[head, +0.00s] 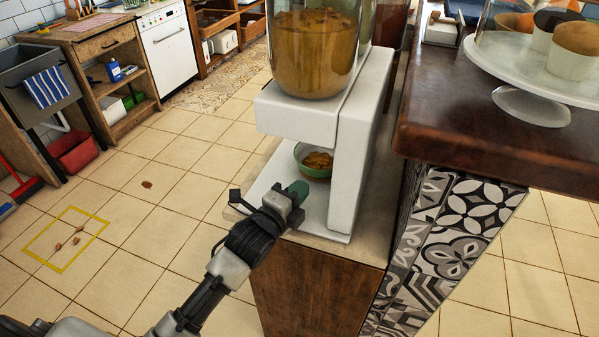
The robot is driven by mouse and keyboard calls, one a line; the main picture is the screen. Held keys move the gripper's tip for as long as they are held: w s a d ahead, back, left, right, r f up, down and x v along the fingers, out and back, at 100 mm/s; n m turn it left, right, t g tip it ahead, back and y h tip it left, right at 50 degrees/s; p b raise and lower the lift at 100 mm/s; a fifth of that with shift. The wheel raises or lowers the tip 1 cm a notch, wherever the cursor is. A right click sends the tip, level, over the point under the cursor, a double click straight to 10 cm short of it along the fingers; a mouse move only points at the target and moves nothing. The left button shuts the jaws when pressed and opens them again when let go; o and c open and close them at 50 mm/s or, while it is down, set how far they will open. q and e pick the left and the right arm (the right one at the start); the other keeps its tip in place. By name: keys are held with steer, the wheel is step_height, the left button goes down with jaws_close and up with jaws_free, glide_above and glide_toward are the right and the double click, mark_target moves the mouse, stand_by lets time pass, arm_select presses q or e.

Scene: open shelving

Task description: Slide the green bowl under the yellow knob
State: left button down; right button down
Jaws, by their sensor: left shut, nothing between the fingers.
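The green bowl (316,174) stands upright on the white base of a dispenser (360,140), below its overhang. Brown pieces lie in the bowl, and the dispenser's upright hides part of its right side. No yellow knob shows. My right gripper is out of view.
The dispenser's clear container (313,55) holds brown food above the overhang. A dark wooden counter (440,120) with a white cake stand (530,105) is at the right. Open tiled floor lies left, with a yellow square outline (48,263).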

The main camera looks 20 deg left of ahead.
mark_target(306, 168)
arm_select(q)
steer(key=w, duration=0.4)
steer(key=shift+a, duration=0.4)
steer(key=shift+w+a, duration=0.4)
steer(key=shift+w, duration=0.1)
steer(key=w+a, duration=0.1)
steer(key=w, duration=0.1)
steer(key=w+a+b, duration=0.1)
steer(key=w, duration=0.1)
steer(key=w+a, duration=0.1)
steer(key=w, duration=0.1)
steer(key=shift+w+a+f, duration=0.1)
steer(key=shift+w+a, duration=0.2)
steer(key=shift+w, duration=0.05)
steer(key=shift+w+a+b, duration=0.2)
steer(key=shift+w+b, duration=0.05)
steer(key=shift+b, duration=0.05)
steer(key=shift+s+d, duration=0.1)
